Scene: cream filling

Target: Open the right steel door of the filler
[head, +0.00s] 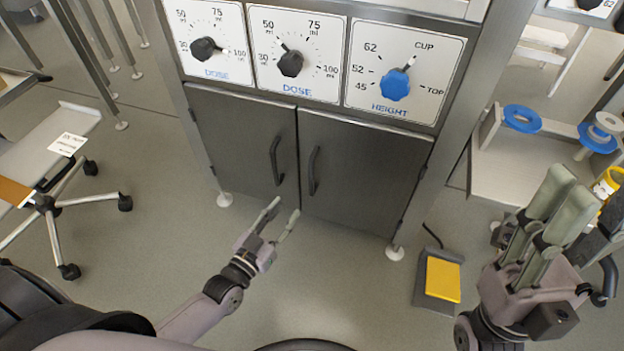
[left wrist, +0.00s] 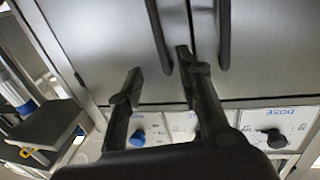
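The right steel door (head: 362,170) of the filler is shut, with a dark curved vertical handle (head: 313,171) near its left edge. It also shows in the left wrist view (left wrist: 95,40), where its handle (left wrist: 158,35) appears between my fingers. My left gripper (head: 285,208) is open and empty, low in front of the doors and below the handles in the head view. Neither finger is clearly touching the handle. The left steel door (head: 240,140) is also shut, with its own handle (head: 276,160). My right gripper (head: 560,200) is raised at the right, away from the doors; its finger gap is unclear.
Dose dials (head: 290,64) and a blue height knob (head: 395,84) sit above the doors. A yellow foot pedal (head: 443,280) stands on the floor at right. A bench with blue spools (head: 521,118) is at right. Floor before the doors is clear.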

